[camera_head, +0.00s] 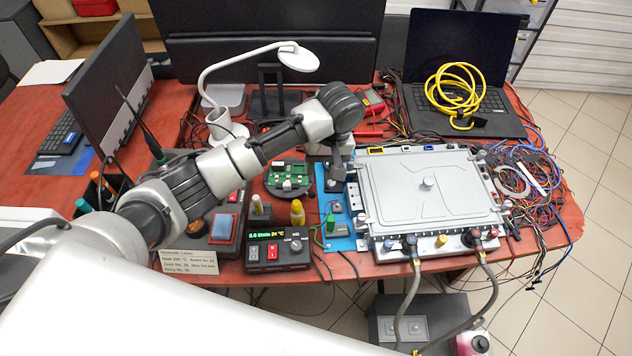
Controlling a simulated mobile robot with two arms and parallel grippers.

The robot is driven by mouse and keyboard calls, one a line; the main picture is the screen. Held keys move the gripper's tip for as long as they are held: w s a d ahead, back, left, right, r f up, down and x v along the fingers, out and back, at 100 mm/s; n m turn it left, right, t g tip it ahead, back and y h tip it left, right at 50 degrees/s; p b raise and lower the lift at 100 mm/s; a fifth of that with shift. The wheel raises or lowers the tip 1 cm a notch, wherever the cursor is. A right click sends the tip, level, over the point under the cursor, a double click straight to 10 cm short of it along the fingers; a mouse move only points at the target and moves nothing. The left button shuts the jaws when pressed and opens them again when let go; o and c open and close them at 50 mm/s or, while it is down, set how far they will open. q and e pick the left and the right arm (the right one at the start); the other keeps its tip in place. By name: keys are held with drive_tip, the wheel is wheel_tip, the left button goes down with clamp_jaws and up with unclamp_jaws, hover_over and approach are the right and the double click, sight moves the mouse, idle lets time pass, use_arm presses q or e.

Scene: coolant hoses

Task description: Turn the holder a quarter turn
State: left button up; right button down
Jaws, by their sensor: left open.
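The holder, a round dark base with a green circuit board (289,176) on it, stands on the table left of the blue mat. My left arm reaches in from the left and passes behind the holder. My left gripper (338,172) points down over the blue mat, to the right of the holder and apart from it. It is open; its fingertips are small and partly hidden by its own body. My right gripper is not in view.
A large grey metal unit (428,215) with hoses stands right of the blue mat (341,243). A lamp (298,57), laptop (470,45) with yellow cable and tangled wires (525,190) crowd the rest.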

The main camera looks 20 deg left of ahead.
use_arm(q)
hover_over(313, 192)
drive_tip(key=f, duration=0.4)
drive_tip(key=shift+d+f, duration=0.4)
drive_tip(key=f, duration=0.5)
drive_tip(key=shift+s+a, duration=0.1)
drive_tip(key=shift+a, duration=0.3)
drive_tip(key=shift+c, duration=0.7)
clamp_jaws()
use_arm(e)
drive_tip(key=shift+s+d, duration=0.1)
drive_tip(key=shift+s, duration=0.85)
